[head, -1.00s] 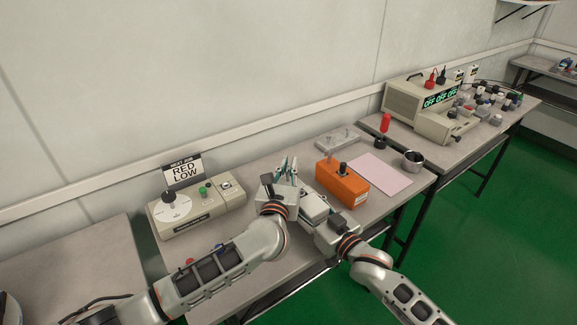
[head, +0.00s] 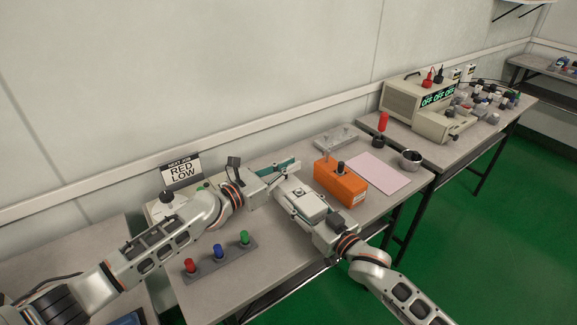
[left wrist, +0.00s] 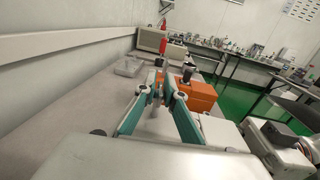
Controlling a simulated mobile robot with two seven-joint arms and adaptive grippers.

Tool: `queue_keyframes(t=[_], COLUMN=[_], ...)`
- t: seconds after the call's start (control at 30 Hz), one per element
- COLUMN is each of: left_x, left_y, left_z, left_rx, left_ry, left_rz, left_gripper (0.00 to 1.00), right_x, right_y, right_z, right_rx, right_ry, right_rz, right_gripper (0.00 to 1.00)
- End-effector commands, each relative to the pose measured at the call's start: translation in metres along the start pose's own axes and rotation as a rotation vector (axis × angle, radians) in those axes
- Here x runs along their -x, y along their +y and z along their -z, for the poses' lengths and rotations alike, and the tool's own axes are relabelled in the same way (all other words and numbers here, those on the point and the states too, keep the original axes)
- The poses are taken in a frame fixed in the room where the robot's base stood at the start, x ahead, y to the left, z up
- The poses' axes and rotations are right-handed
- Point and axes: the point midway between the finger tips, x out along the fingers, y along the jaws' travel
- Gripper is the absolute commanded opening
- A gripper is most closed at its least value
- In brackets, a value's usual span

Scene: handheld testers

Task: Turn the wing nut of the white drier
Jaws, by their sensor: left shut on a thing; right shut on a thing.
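The white drier (head: 309,204) is a pale box with a small dark spot on top, low over the middle of the bench in the head view. My right gripper (head: 306,212) is shut on it from the front right. The drier also shows at lower right in the left wrist view (left wrist: 222,133). My left gripper (head: 290,164) lies at the drier's far left end, its teal fingers nearly together. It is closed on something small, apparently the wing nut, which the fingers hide. Its fingertips also show in the left wrist view (left wrist: 160,84).
An orange box (head: 341,184) with a black knob stands just right of the drier. A button strip (head: 219,262) is in front, and a sign (head: 181,171) stands behind my left arm.

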Motion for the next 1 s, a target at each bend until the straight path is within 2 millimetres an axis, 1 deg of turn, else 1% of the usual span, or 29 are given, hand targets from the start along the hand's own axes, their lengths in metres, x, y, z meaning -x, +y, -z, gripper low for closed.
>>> queue_keyframes(t=[0.03, 0.33, 0.87, 0.9, 0.93, 1.0], left_x=[-0.0003, 0.0002, 0.0006, 0.0006, 0.0006, 0.0006], left_y=[0.0022, 0.0003, -0.0007, -0.0008, -0.0008, -0.0009], left_z=[-0.0006, -0.0009, -0.0004, -0.0004, -0.0004, -0.0003], left_rx=[0.0, 0.001, 0.001, 0.001, 0.001, 0.0], left_ry=[0.0, -0.001, 0.001, 0.001, 0.001, 0.001], left_rz=[0.016, 0.098, 0.114, 0.114, 0.114, 0.114], left_gripper=[0.0, 0.0, 0.0, 0.2, 0.28, 0.28], right_x=[0.0001, 0.0002, 0.0002, 0.0001, 0.0002, 0.0002], right_y=[-0.0016, -0.002, -0.0019, -0.0019, -0.0018, -0.0017], right_z=[-0.0003, -0.0004, -0.0005, -0.0005, -0.0005, -0.0005], right_rx=[0.001, 0.001, 0.0, 0.0, 0.0, 0.0], right_ry=[0.0, 0.0, 0.0, 0.0, 0.0, 0.0], right_rz=[0.002, 0.003, 0.002, 0.002, 0.002, 0.002], right_gripper=[0.24, 0.24, 0.24, 0.24, 0.24, 0.24])
